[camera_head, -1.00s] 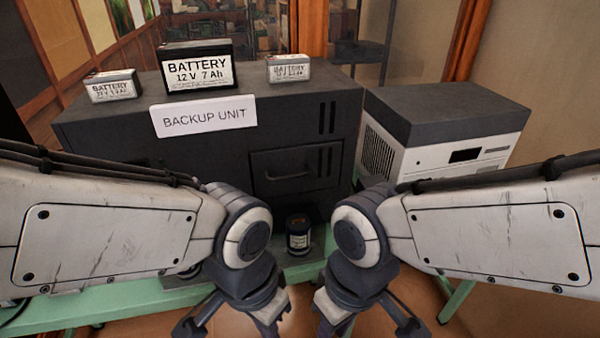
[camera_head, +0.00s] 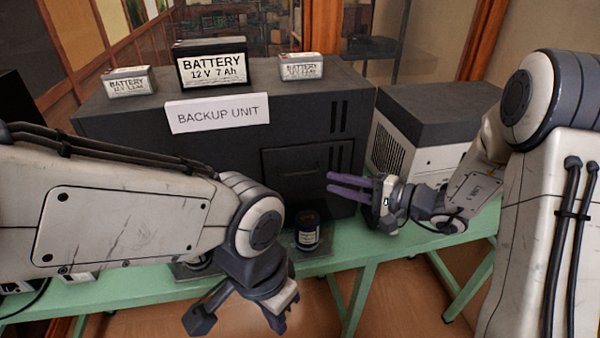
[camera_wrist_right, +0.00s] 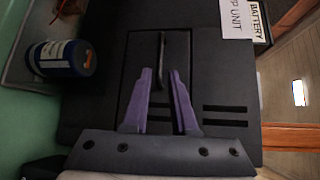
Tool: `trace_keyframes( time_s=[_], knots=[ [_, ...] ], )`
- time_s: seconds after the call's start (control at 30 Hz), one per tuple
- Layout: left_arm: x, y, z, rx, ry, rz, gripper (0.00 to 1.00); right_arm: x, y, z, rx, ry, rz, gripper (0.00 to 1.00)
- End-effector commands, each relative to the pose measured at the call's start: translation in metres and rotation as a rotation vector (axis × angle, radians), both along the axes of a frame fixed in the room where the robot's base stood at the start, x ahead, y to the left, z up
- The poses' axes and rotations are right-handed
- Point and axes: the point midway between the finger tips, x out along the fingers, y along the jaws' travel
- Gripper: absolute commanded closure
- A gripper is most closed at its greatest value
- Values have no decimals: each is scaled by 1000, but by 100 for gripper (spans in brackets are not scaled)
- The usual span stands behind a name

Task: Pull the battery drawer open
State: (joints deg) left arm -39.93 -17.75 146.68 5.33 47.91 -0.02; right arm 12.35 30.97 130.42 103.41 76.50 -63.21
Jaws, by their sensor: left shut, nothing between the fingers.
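The dark backup unit (camera_head: 110,118) stands on a green table, with its battery drawer (camera_head: 290,160) flush in the front. The drawer's bar handle (camera_wrist_right: 162,50) shows in the right wrist view. My right gripper (camera_head: 330,182) is open and empty in front of the drawer's right part. In the right wrist view its purple fingers (camera_wrist_right: 160,71) point at the handle, whose near end appears between them; I cannot tell the remaining depth. My left gripper (camera_head: 281,318) is shut and empty, hanging low before the table's front edge, far from the drawer.
Several batteries, including a large one (camera_head: 212,66), stand on the unit above a white sign (camera_head: 218,114). A dark cylindrical can (camera_head: 308,232) stands on the table below the drawer. A white and grey box (camera_head: 430,110) is at the right.

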Motion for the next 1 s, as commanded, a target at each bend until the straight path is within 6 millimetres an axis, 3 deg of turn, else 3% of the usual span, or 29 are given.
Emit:
trace_keyframes(
  time_s=[0.6,1.0],
  knots=[
    [0,0,29,0,0,0,100,45,81,-12,-1,0,1,74],
    [0,0,30,0,0,0,100,50,89,-15,-1,-1,-1,74]
  ],
)
